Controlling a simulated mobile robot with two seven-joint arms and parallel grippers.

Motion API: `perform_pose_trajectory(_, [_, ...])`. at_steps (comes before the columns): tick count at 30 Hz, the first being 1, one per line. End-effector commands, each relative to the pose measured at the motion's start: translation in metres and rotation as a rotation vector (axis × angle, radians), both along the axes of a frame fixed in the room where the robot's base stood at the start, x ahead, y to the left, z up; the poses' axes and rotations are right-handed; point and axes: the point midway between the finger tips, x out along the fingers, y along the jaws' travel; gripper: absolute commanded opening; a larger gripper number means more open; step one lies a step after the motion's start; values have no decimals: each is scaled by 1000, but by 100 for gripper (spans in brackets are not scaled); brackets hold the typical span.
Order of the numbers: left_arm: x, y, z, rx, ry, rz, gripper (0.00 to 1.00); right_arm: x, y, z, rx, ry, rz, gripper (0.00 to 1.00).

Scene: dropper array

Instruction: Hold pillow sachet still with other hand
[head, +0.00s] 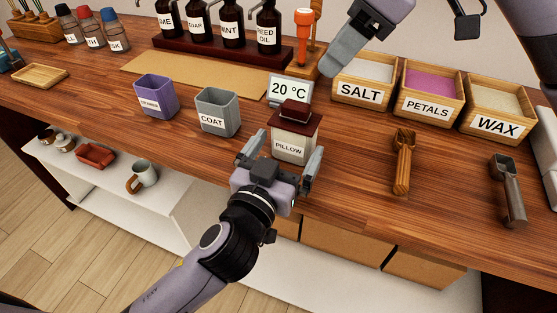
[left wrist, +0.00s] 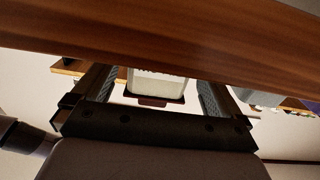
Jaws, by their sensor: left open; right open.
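The pillow sachet (head: 295,149) is a pale container labelled PILLOW with a dark red-brown top, upright near the table's front edge. My left gripper (head: 285,155) is open in front of it, with one finger to each side. In the left wrist view the sachet (left wrist: 160,84) appears upside down between the two open fingers (left wrist: 158,88), with a gap visible on both sides. My right gripper (head: 345,58) is open and empty above the back of the table, behind and to the right of the sachet; only part of its fingers shows.
A purple cup (head: 156,98) and a grey COAT cup (head: 217,113) stand left of the sachet. A 20 °C display (head: 290,89) is close behind it. SALT (head: 360,92), PETALS (head: 428,107) and WAX (head: 497,125) boxes stand right, with a wooden scoop (head: 403,160) and metal scoop (head: 508,190) before them.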

Motion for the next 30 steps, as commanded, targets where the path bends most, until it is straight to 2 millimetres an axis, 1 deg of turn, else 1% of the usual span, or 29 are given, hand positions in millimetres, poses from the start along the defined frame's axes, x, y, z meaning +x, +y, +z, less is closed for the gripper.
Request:
perform_pose_trajectory(1, [7,-2,1,2,-2,0,100,0,0,0,0,0,0,43])
perform_pose_trajectory(3, [14,-5,0,2,-1,0,100,0,0,0,0,0,0,43])
perform_pose_trajectory(9, [28,-10,0,1,0,-1,100,0,0,0,0,0,0,43])
perform_pose_trajectory(19, [31,-11,0,0,0,-2,100,0,0,0,0,0,0,43])
perform_pose_trajectory(20, [31,-11,0,0,0,-2,97,0,0,0,0,0,0,43])
perform_pose_trajectory(21, [31,-11,0,0,0,-2,84,0,0,0,0,0,0,43])
perform_pose_trajectory(23, [31,-11,0,0,0,-1,64,0,0,0,0,0,0,43])
perform_pose_trajectory(24, [31,-11,0,0,0,-2,51,0,0,0,0,0,0,43])
perform_pose_trajectory(30, [31,-11,0,0,1,-2,51,0,0,0,0,0,0,43])
